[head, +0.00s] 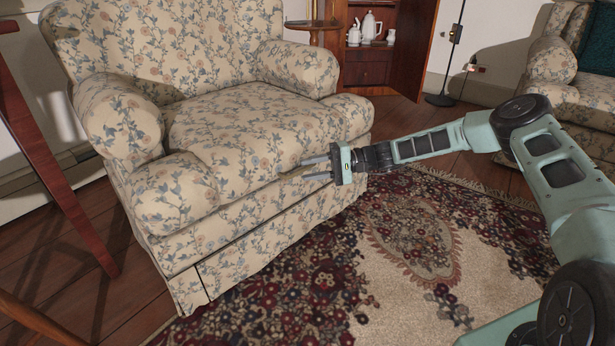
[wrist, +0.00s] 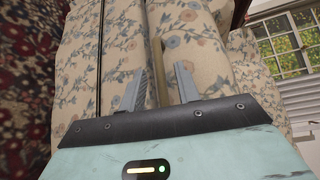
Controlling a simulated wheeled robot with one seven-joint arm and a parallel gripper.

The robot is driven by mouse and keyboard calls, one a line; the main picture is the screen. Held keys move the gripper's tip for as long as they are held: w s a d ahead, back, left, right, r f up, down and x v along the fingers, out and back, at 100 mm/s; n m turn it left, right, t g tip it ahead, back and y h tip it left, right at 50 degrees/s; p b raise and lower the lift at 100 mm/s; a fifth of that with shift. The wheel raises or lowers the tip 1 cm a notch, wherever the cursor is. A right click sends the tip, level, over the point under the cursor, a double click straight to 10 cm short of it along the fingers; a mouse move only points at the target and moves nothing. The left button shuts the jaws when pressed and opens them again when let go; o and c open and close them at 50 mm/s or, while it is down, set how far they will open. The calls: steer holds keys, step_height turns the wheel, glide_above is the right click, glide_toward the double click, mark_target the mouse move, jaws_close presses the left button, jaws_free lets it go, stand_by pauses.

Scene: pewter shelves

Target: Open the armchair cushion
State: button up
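The armchair (head: 225,205) has cream fabric with blue and tan flowers. Its seat cushion (head: 250,120) lies flat between the two rolled arms, above the front panel. My gripper (head: 304,169) is at the front of the chair, by the seam under the cushion's front edge. In the wrist view, the two grey fingers (wrist: 163,70) are apart. A narrow tan strip (wrist: 156,72) shows between them; I cannot tell what it is. The cushion (wrist: 195,35) fills the right of that view and the front panel (wrist: 122,40) the left. Whether the fingertips touch the fabric is unclear.
A patterned rug (head: 410,240) covers the floor in front of the chair. A dark red wooden piece (head: 55,165) stands at the left. A second floral armchair (head: 590,95) is at the right. An open cabinet (head: 370,72) with white jugs and a side table stand behind.

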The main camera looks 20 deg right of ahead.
steer(key=shift+w+a+f, duration=0.1)
steer(key=shift+a, duration=0.6)
jaws_close()
